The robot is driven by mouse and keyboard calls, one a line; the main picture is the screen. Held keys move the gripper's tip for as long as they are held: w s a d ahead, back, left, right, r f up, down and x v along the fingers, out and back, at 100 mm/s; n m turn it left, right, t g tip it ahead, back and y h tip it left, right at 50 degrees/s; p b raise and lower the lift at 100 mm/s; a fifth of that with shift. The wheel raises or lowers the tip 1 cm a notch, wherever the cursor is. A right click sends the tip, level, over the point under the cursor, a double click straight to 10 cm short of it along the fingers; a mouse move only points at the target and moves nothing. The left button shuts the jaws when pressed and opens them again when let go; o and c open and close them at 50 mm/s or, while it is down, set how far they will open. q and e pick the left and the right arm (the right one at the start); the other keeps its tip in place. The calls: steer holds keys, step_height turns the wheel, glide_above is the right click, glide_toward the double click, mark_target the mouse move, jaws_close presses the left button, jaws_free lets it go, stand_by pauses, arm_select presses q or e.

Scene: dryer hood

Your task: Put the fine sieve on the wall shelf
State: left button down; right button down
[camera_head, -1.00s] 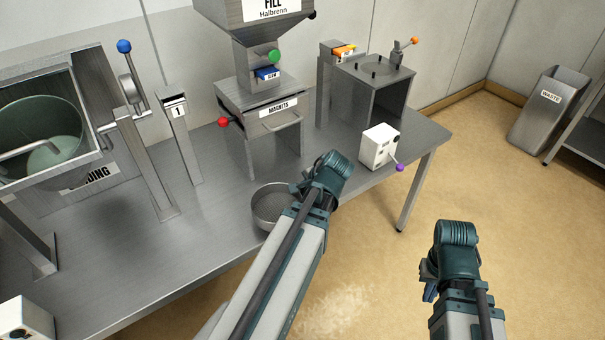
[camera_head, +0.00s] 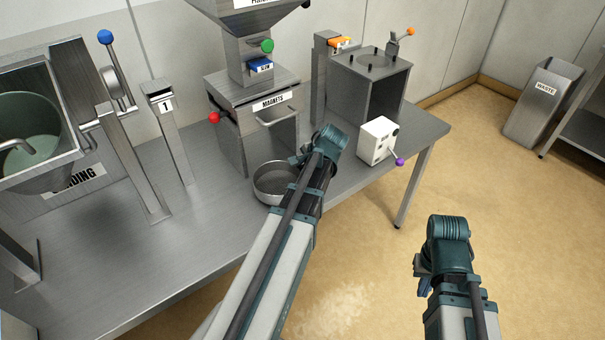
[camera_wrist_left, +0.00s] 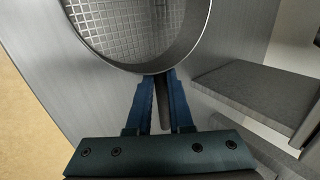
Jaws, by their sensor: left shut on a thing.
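The fine sieve (camera_head: 272,184) is a round grey metal pan beside the magnet housing, near the bench front. Its mesh floor (camera_wrist_left: 134,25) and rim fill the top of the left wrist view. My left gripper (camera_wrist_left: 164,92) is shut on the sieve at its near side, around a narrow dark part that looks like its handle. In the head view my left wrist hides the sieve's right side. I cannot tell whether the sieve touches the bench. My right gripper (camera_head: 424,284) hangs over the floor, its fingers mostly hidden. I cannot make out a wall shelf.
The magnet housing (camera_head: 232,146) stands close behind the sieve. A white box with a purple knob (camera_head: 377,141) and a metal stand (camera_head: 385,95) are to the right on the bench (camera_head: 215,230). The bench's front left is clear. A waste bin (camera_head: 540,105) is far right.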

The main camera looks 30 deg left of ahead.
arm_select(q)
steer(key=shift+f+b, duration=0.3)
steer(key=shift+f, duration=0.45)
steer(key=shift+r, duration=0.15)
arm_select(e)
steer(key=shift+d+f, duration=0.1)
steer(key=shift+f, duration=0.5)
steer(key=shift+f, duration=0.1)
arm_select(q)
steer(key=c, duration=0.8)
jaws_free()
steer(key=shift+d+r+p, duration=0.1)
steer(key=shift+r+p, duration=0.05)
steer(key=shift+p, duration=0.15)
steer(key=shift+p+v, duration=4.85)
steer(key=shift+v, duration=1.05)
arm_select(e)
step_height(320, 180, up, 10)
